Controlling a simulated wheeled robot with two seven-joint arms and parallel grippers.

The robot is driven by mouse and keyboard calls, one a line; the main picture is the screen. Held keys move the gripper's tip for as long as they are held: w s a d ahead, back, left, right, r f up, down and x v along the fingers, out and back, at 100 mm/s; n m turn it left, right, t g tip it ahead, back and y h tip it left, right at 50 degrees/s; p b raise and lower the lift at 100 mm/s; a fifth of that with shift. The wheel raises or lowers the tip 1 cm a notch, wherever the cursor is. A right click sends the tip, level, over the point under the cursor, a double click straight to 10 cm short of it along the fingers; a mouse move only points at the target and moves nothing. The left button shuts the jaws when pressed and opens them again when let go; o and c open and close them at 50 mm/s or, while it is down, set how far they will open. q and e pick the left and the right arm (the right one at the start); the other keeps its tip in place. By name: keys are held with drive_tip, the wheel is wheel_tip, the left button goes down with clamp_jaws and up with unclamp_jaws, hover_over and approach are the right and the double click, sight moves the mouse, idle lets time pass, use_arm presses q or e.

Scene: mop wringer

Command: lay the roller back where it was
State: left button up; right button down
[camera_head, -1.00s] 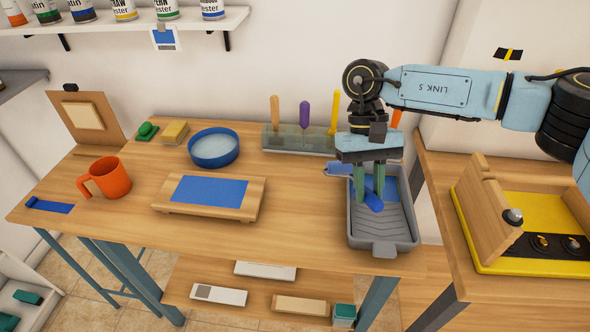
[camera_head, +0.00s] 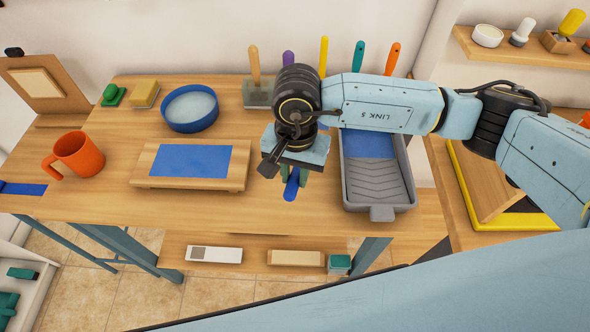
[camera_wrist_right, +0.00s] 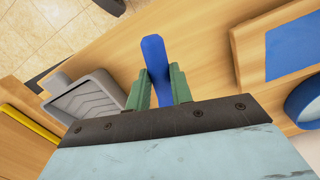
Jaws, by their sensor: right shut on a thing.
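My right gripper (camera_head: 291,176) is shut on the blue handle of the roller (camera_head: 292,188), over the table between the grey paint tray (camera_head: 379,190) and the wooden board (camera_head: 240,178) with a blue patch. In the right wrist view the handle (camera_wrist_right: 154,55) sticks out between the green fingers of the gripper (camera_wrist_right: 161,82). The roller's other end is hidden behind the gripper and wrist. The tray stands to the right of the gripper, with blue paint in its far end and a ribbed slope in front. I cannot tell whether the roller touches the table. My left gripper is not in view.
A blue round dish (camera_head: 190,108), a yellow sponge (camera_head: 145,93) and an orange mug (camera_head: 76,153) stand on the left. A rack (camera_head: 258,93) of upright coloured handles stands behind my right wrist. The table's front edge is just in front of the gripper.

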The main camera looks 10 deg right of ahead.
drive_tip(key=shift+f, duration=0.4)
drive_tip(key=shift+f+b, duration=0.4)
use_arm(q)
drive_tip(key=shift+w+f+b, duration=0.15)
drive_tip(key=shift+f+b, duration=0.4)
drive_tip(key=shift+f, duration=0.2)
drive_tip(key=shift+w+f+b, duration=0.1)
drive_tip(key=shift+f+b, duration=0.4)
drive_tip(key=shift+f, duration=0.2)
use_arm(e)
drive_tip(key=shift+f, duration=2.1)
use_arm(q)
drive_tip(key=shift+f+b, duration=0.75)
drive_tip(key=shift+b, duration=0.05)
use_arm(e)
drive_tip(key=shift+f, duration=0.6)
drive_tip(key=c, duration=1.2)
unclamp_jaws()
drive_tip(key=shift+o, duration=0.2)
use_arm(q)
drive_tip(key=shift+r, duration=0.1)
use_arm(e)
drive_tip(key=shift+r, duration=0.15)
drive_tip(key=r, duration=1.3)
drive_tip(key=shift+w+d+r, duration=0.1)
drive_tip(key=shift+w+d, duration=0.1)
drive_tip(key=shift+w, duration=0.15)
